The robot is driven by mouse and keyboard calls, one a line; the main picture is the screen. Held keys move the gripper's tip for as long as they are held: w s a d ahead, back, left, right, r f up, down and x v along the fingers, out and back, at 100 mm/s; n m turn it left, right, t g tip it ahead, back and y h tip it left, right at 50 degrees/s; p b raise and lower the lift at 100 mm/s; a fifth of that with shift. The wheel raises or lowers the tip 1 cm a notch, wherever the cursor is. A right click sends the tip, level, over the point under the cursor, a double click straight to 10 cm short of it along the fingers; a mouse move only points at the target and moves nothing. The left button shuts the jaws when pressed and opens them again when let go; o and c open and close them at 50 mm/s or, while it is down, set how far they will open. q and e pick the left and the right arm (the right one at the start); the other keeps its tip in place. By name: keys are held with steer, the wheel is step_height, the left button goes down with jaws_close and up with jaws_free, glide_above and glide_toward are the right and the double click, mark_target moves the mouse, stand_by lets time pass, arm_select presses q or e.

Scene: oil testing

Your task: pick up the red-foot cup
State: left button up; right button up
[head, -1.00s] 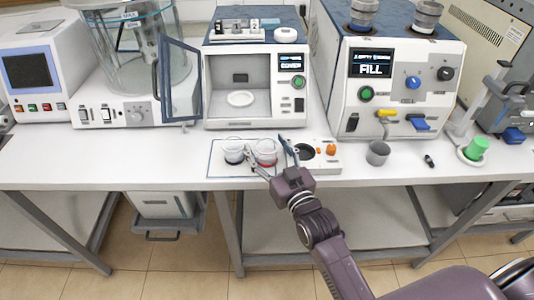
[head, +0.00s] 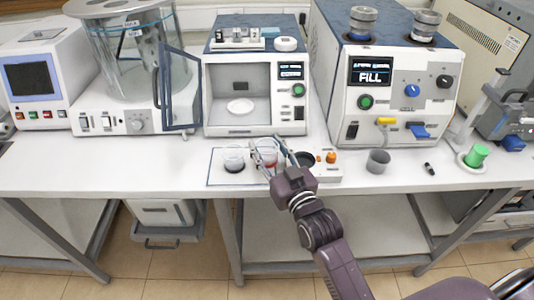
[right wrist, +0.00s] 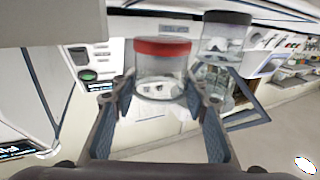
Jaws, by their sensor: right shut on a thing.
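The red-foot cup (head: 268,152) is a clear cup with a red base, at the right part of the white mat near the bench's front edge. My right gripper (head: 265,153) is shut on it, one finger on each side. In the right wrist view the red-foot cup (right wrist: 160,72) appears upside down between the fingers (right wrist: 162,92), its red base at the top. I cannot tell whether it is clear of the mat. My left gripper is not in view.
A dark-foot cup (head: 233,158) stands just left on the mat (head: 216,176). A small white device with an orange knob (head: 331,157) is close on the right. Behind is an open-doored chamber (head: 240,122). A grey cup (head: 378,161) stands farther right.

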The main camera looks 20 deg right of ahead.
step_height(320, 180, up, 17)
steer(key=shift+p, duration=0.4)
